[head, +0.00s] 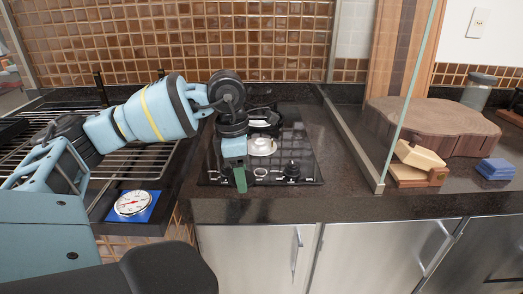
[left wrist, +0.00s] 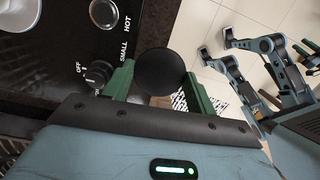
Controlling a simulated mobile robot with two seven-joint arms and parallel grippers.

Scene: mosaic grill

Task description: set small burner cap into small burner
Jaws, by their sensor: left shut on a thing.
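My left gripper (head: 240,180) points down over the front left part of the black cooktop (head: 307,160). In the left wrist view the green fingers of this gripper (left wrist: 160,88) are shut on a black round cap (left wrist: 160,72), the small burner cap, held at its sides. The cap cannot be made out in the head view. A pale, uncapped burner (head: 262,146) sits just right of the gripper, partly covered by it; I take it for the small burner. A pale round edge shows at the top left of the left wrist view (left wrist: 18,14). My right gripper is not clearly seen.
A knob (head: 291,170) stands at the cooktop's front edge. A burner with dark grates (head: 265,118) lies behind. A glass panel (head: 412,90) rises to the right. An oven rack (head: 140,165) and a dial on a blue square (head: 133,203) are left.

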